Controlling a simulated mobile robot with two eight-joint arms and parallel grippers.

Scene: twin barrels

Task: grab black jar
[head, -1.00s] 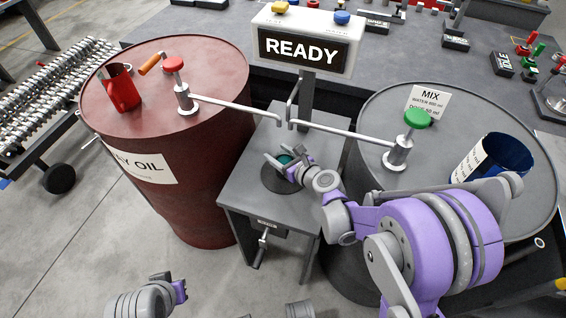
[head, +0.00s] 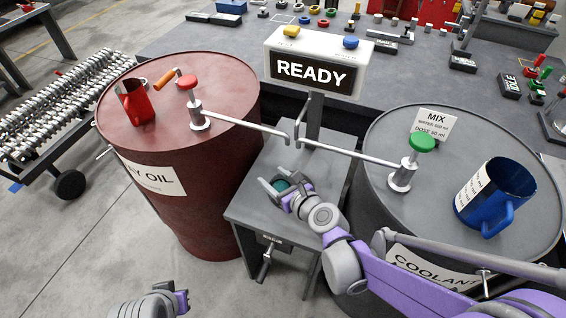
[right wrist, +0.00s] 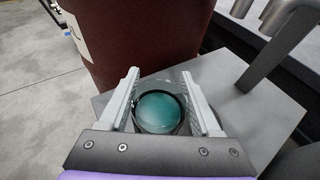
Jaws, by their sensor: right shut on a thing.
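The black jar (right wrist: 157,110) shows in the right wrist view as a dark round rim around a teal top, between the two grey fingers of my right gripper (right wrist: 165,92). In the head view my right gripper (head: 281,184) is shut on the jar over the grey stand (head: 245,212) between the barrels. The jar's lower part is hidden, and I cannot tell whether it touches the stand.
A red barrel (head: 185,190) with a red mug (head: 136,103) stands left, a grey coolant barrel (head: 385,150) with a blue mug (head: 493,196) right. Spout arms from both reach above the stand's back. A READY display (head: 313,72) stands behind. Floor at front left is clear.

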